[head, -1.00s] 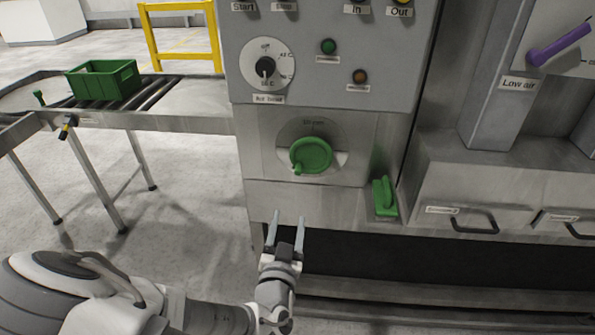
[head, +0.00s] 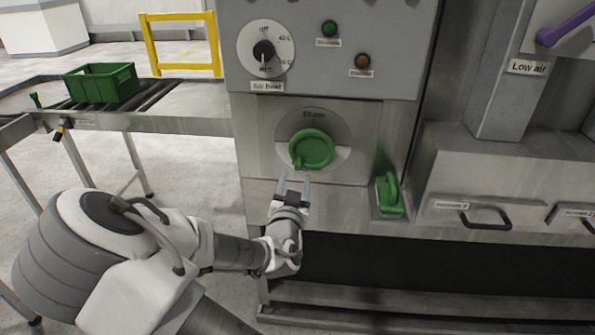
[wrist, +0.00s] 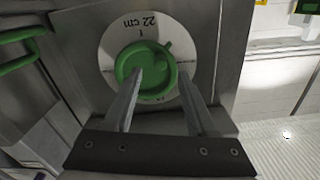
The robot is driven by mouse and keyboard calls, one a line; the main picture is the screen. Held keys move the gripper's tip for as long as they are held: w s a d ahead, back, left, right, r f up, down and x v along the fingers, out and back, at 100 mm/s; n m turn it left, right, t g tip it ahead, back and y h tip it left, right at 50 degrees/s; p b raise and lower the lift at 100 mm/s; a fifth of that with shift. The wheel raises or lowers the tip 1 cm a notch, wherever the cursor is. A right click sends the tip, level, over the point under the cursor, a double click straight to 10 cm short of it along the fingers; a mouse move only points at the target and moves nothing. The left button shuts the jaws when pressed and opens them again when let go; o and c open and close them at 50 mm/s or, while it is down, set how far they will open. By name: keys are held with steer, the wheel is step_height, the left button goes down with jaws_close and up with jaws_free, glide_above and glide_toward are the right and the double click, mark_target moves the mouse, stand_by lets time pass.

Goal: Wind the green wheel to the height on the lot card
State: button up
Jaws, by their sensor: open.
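The green wheel (head: 311,149) is a round knob with a small handle, set on a pale dial plate on the machine's front panel. In the wrist view the green wheel (wrist: 146,68) shows behind my fingers, and the plate (wrist: 142,20) reads "22 cm". My gripper (head: 293,180) is open just below the wheel in the head view. In the wrist view my gripper (wrist: 160,88) has its fingers apart, pointing at the wheel; I cannot tell whether they touch it. I see no lot card that I can make out.
A green lever (head: 389,193) sticks out to the right of the wheel. Above are a dial knob (head: 264,50) and two lamps. Drawers with dark handles (head: 486,218) are at right. A green crate (head: 101,83) sits on the roller conveyor at left.

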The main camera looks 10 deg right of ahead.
mark_target(298, 169)
steer(key=shift+x, duration=2.35)
jaws_close()
